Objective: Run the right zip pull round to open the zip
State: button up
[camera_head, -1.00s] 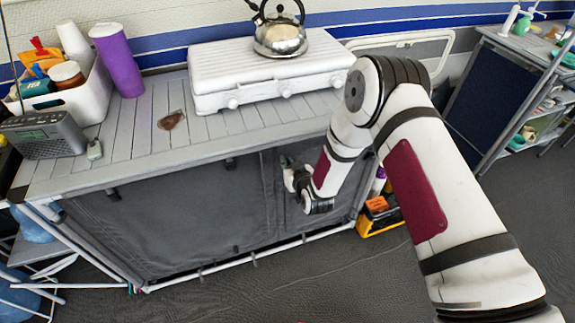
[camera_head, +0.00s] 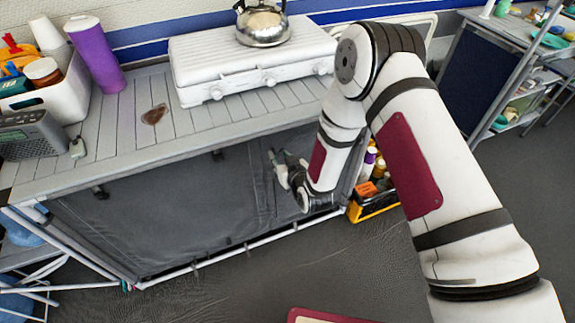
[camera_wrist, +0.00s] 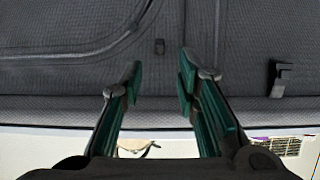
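The grey fabric front (camera_head: 150,220) of the kitchen unit hangs closed below the slatted counter. A vertical seam line (camera_head: 264,190) runs down it near my gripper (camera_head: 280,165). In the wrist view the fabric (camera_wrist: 60,70) fills the upper part, with a curved seam (camera_wrist: 115,50) at upper left. A small dark tab (camera_wrist: 160,46), perhaps a zip pull, lies on the fabric just beyond the gap between my fingertips. My gripper, also in the wrist view (camera_wrist: 160,76), is open, with green-padded fingers apart and nothing between them. A larger black tab (camera_wrist: 282,78) is at right.
The counter (camera_head: 125,145) carries a white stove (camera_head: 250,65) with a kettle (camera_head: 262,24), a purple cup (camera_head: 95,55), a white bin (camera_head: 62,98) and a radio (camera_head: 30,135). A yellow crate (camera_head: 375,208) of bottles stands right of my gripper. Open floor lies in front.

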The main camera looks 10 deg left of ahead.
jog(key=v, duration=0.7)
